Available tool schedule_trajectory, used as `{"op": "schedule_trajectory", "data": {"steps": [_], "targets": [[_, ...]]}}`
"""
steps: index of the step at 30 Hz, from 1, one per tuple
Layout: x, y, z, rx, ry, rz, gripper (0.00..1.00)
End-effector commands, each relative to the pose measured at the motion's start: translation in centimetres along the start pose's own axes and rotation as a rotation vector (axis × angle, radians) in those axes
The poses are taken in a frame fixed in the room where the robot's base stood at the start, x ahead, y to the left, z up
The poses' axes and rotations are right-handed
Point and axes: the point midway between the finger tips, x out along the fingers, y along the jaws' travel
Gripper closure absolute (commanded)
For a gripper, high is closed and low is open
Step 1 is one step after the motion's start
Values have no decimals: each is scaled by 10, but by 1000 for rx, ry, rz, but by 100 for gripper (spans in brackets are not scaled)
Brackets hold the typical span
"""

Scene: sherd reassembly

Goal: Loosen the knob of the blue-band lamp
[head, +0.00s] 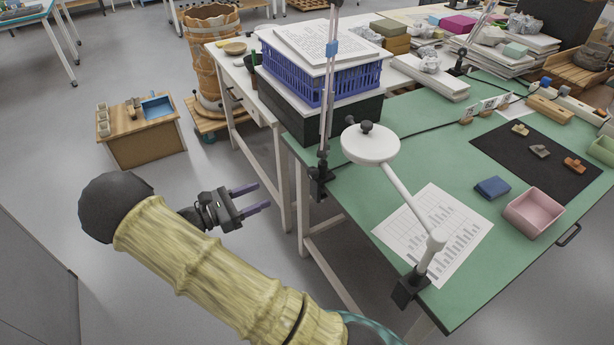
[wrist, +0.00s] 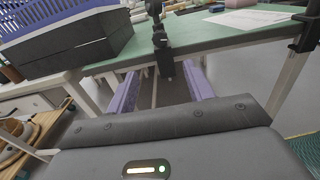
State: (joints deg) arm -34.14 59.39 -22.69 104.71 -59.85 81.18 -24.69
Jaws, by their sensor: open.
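The blue-band lamp (head: 327,100) has a thin upright pole with a blue band (head: 332,48) high on it. Its black clamp (head: 320,178) grips the left edge of the green table; the clamp also shows in the wrist view (wrist: 161,42), ahead of my fingers. I cannot clearly make out its knob. My gripper (head: 254,198) has two purple fingers, spread apart and empty. It hangs beside the table, left of the clamp and apart from it. The fingers also show in the wrist view (wrist: 160,80), one on each side of the clamp's lower part.
A second, white lamp (head: 408,196) is clamped at the table's near corner (head: 404,290). A blue basket (head: 307,82) on a dark box (head: 300,118) stands behind the blue-band lamp. Table legs stand below the edge. The floor left of the table is open.

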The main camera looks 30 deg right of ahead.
Motion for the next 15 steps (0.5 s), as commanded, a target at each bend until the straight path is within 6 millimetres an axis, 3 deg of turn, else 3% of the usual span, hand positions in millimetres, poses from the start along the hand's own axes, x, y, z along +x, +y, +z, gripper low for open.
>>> {"op": "schedule_trajectory", "data": {"steps": [15], "targets": [[95, -2, -1, -1, 1, -10, 48]]}}
